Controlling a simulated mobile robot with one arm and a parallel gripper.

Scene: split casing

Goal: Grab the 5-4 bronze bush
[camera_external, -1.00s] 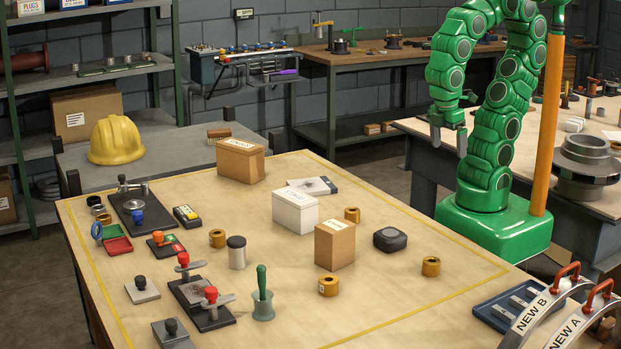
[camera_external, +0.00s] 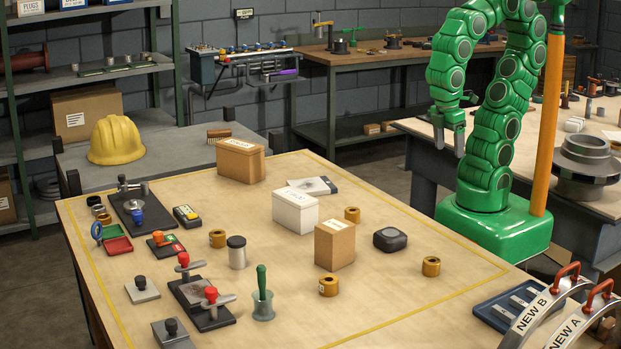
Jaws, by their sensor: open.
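Several bronze bushes stand apart on the wooden table (camera_external: 400,305). Another bush (camera_external: 431,266) is near the right yellow line. I cannot read their markings, so I cannot tell which is 5-4. My gripper (camera_external: 450,142) is open and empty, pointing down at the far right, beyond the table's far edge and away from every bush.
A tall brown box (camera_external: 335,246), a white box (camera_external: 295,212) and a dark rounded device (camera_external: 390,239) stand among the bushes. Red-handled clamps (camera_external: 204,300) and small tools fill the left side.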

